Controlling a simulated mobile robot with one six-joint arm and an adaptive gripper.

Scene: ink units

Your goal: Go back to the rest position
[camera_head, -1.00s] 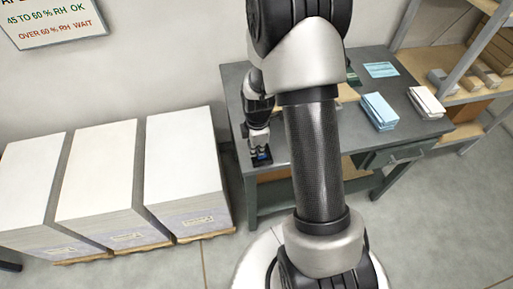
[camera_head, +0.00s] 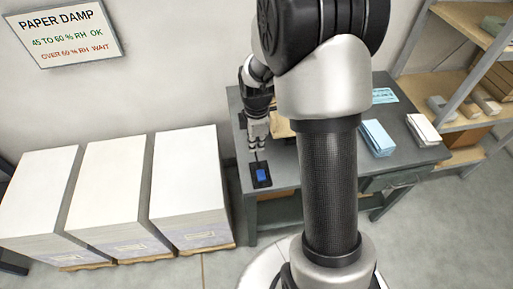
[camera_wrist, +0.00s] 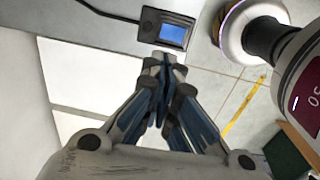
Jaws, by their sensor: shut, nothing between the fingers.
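My gripper (camera_head: 258,146) is above the left end of the grey table (camera_head: 287,178), with its fingers pointing down. In the wrist view my gripper (camera_wrist: 163,62) has its fingertips together, with nothing between them. Just below it on the table is a small black device with a blue screen (camera_head: 261,175), which also shows ahead of the fingertips in the wrist view (camera_wrist: 173,33). The gripper looks apart from the device. My arm hides the middle of the table.
Several tall white paper stacks (camera_head: 103,185) stand on pallets left of the table. Blue packs (camera_head: 377,138) and a white pack (camera_head: 422,130) lie on the table's right side. A shelf (camera_head: 470,95) stands at the far right. A sign (camera_head: 68,33) hangs on the wall. Floor at the right is clear.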

